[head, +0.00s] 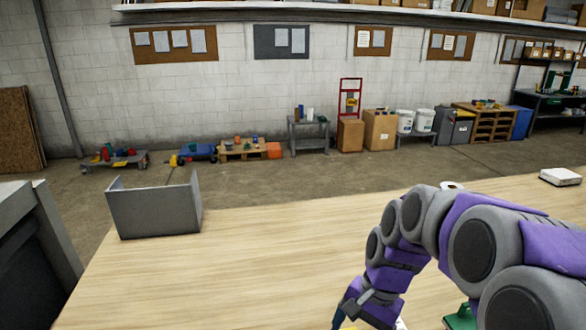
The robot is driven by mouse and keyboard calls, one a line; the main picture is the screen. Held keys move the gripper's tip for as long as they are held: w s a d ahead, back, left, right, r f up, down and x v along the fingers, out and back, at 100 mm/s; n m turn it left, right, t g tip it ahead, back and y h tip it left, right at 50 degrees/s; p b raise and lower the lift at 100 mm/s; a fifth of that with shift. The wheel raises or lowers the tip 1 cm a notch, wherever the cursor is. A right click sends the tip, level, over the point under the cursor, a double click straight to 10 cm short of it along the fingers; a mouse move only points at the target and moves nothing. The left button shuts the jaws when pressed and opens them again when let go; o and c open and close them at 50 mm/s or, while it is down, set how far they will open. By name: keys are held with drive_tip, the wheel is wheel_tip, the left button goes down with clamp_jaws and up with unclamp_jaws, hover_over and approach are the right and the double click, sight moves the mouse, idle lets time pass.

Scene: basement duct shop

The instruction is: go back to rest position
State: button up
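My gripper (352,312) is low in the head view, at the end of my purple and grey arm. It points down over the light wooden table (240,270). Its fingertips run past the bottom edge of the picture, so I cannot tell whether it is open or shut or holds anything. Small white and yellowish bits show beside it at the bottom edge. A green object (460,318) lies to its right, partly hidden by my arm.
A grey bent sheet-metal piece (155,211) stands at the table's far left. A white ring-shaped item (452,186) and a white box (560,176) are toward the far right. The table's middle left is clear. Carts and boxes line the back wall.

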drive_tip(key=s+d+f+n+h, duration=0.1)
drive_tip(key=s+n, duration=0.6)
drive_tip(key=s, duration=1.5)
drive_tip(key=shift+d+f+h+b, duration=0.2)
drive_tip(key=shift+f+h+b, duration=0.1)
drive_tip(key=shift+h, duration=0.6)
drive_tip(key=shift+w, duration=0.1)
